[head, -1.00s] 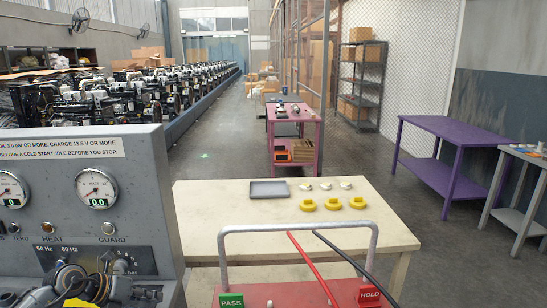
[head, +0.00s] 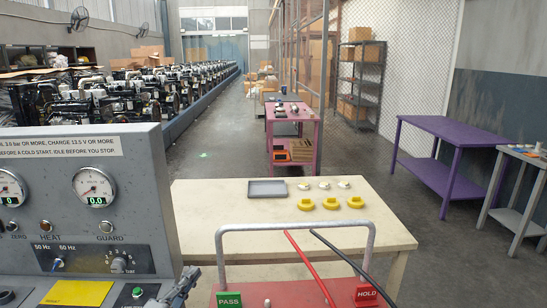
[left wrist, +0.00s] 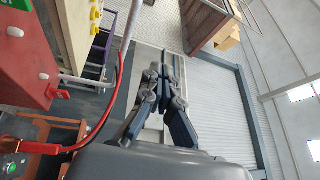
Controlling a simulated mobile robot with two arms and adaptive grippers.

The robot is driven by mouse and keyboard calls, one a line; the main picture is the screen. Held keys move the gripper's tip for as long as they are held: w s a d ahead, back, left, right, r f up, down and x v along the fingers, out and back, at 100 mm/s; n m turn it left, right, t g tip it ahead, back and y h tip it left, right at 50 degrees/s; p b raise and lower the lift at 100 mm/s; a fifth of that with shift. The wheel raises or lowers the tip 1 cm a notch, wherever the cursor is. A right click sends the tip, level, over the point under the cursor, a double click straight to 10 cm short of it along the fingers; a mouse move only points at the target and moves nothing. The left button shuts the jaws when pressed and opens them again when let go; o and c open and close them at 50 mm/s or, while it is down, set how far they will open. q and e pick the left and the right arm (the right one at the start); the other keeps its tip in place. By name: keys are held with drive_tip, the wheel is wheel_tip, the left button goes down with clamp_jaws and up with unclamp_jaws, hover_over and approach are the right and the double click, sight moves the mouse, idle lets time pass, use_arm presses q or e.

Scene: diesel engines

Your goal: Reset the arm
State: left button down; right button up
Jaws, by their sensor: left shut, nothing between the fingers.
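My left gripper (head: 180,286) shows only in part at the bottom edge of the head view, by the right side of the grey control panel (head: 142,175). In the left wrist view its dark fingers (left wrist: 161,72) are together with nothing between them. They point into open space, with the floor and a pale shutter wall beyond. My right gripper is in neither view.
A red cart (head: 290,291) with a metal handle, red and black cables and PASS and HOLD signs stands close to the panel. Behind it is a cream table (head: 232,222) with a grey tray (head: 268,188) and yellow and white parts. The aisle beyond is clear.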

use_arm(q)
drive_tip(key=s+a+f+n+g+y, duration=0.6)
drive_tip(key=s+f+n+y, duration=0.5)
drive_tip(key=n, duration=0.5)
drive_tip(key=s+d+f+n+g+h, duration=0.2)
drive_tip(key=s+f+g, duration=0.25)
drive_tip(key=s, duration=0.65)
drive_tip(key=s+d+f+n+g+h, duration=0.15)
drive_tip(key=s+f+g, duration=0.3)
drive_tip(key=s, duration=0.65)
wheel_tip(320, 180, down, 26)
drive_tip(key=s+d+g+b, duration=0.1)
drive_tip(key=s+a+f+g+b, duration=0.1)
drive_tip(key=s+a+f, duration=0.2)
drive_tip(key=s+f, duration=1.4)
wheel_tip(320, 180, down, 2)
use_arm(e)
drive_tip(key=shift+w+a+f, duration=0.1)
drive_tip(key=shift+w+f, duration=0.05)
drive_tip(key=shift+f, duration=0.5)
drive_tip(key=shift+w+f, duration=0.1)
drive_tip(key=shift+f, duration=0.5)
use_arm(q)
drive_tip(key=shift+m, duration=0.25)
